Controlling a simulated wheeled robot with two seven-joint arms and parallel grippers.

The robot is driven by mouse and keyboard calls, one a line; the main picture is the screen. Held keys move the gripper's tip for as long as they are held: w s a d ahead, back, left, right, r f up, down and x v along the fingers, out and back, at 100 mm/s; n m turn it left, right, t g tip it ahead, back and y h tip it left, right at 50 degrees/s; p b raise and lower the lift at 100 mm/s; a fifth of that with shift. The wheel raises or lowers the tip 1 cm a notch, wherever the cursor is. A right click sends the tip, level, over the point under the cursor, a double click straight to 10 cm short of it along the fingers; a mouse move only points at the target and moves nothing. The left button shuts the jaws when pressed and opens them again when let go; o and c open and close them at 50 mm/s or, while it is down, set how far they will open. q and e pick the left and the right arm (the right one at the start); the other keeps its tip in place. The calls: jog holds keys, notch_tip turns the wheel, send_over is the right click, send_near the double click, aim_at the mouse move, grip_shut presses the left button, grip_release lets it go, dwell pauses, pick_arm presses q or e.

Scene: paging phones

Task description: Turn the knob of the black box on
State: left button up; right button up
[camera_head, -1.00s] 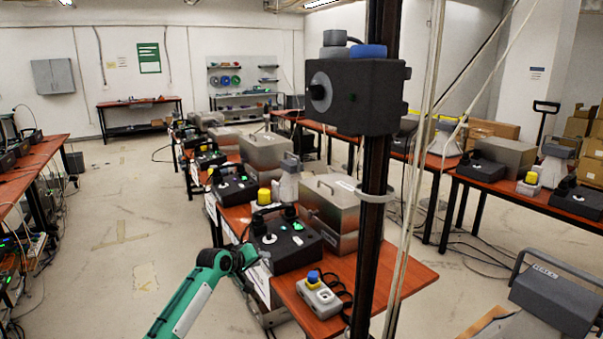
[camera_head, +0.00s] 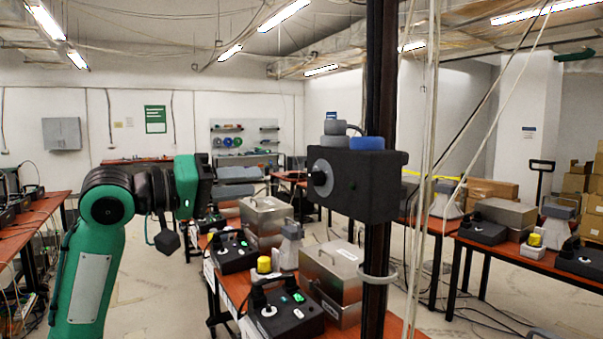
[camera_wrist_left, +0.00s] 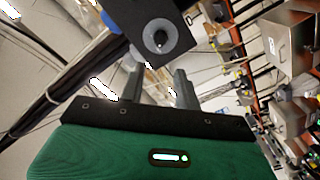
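The black box (camera_head: 368,188) is mounted on a dark upright post in the head view. Its round grey knob (camera_head: 321,178) faces left. In the left wrist view the box (camera_wrist_left: 182,22) is at the top, with the knob (camera_wrist_left: 159,38) facing the camera. My left gripper (camera_head: 254,182) is to the left of the knob at about its height, fingers pointing towards it, with a gap between. In the left wrist view the gripper's two grey fingers (camera_wrist_left: 158,76) are spread and empty, below the knob. My right gripper is not in view.
A blue and grey button unit (camera_head: 350,139) sits on top of the box. Pale cables (camera_head: 425,180) hang right of the post. Below, a table holds black control boxes (camera_head: 284,312) and metal cases (camera_head: 333,275). Another loaded table (camera_head: 520,262) is at right.

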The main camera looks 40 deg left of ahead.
aim_at(310, 177)
pick_arm(q)
jog(key=p+x, duration=0.4)
jog(key=x, duration=0.5)
jog(key=shift+w+d+r, duration=0.1)
jog(key=shift+w, duration=0.2)
jog(key=shift+p+x, duration=0.35)
jog(key=shift+x, duration=0.55)
jog(key=shift+c, duration=0.2)
grip_shut()
